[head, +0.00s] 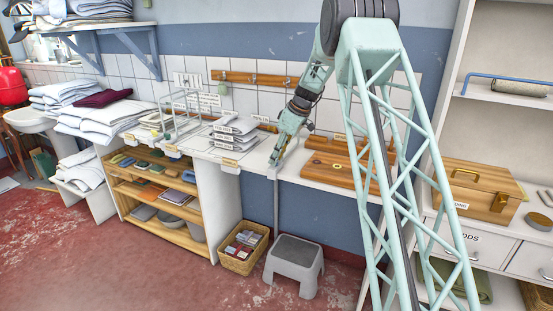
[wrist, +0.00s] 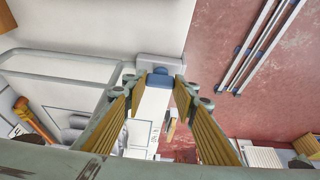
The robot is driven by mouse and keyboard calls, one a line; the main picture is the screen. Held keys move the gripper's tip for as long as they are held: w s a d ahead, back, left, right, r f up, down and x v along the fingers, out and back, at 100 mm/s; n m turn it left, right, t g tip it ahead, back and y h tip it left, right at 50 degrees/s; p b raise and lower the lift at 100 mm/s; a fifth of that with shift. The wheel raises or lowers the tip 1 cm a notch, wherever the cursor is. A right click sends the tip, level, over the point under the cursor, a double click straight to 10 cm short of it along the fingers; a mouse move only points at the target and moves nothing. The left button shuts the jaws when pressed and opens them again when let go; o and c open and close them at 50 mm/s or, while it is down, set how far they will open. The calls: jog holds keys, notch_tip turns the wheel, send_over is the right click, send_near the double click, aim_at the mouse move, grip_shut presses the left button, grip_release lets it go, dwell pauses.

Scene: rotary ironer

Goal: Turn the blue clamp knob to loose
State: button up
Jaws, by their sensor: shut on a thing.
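The blue clamp knob (wrist: 160,79) shows in the wrist view, between the tips of my gripper's fingers. It sits on a pale clamp body (wrist: 158,65) at the edge of the white counter. My gripper (wrist: 158,88) has ribbed yellow finger pads and is shut on the knob. In the head view, my gripper (head: 274,161) points down at the counter's front edge, just above the pale clamp (head: 272,173). The knob is too small or hidden there, so its turn position cannot be told.
A wooden board (head: 329,171) lies on the counter right of my gripper. Stacked grey-white trays (head: 234,131) and a wire rack (head: 180,117) stand to the left. A grey step stool (head: 295,263) and a wicker basket (head: 244,250) are on the red floor below.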

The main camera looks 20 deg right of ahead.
dwell(0.3)
jog(key=o, duration=0.9)
jog(key=shift+r, duration=0.15)
jog(key=shift+v, duration=5.9)
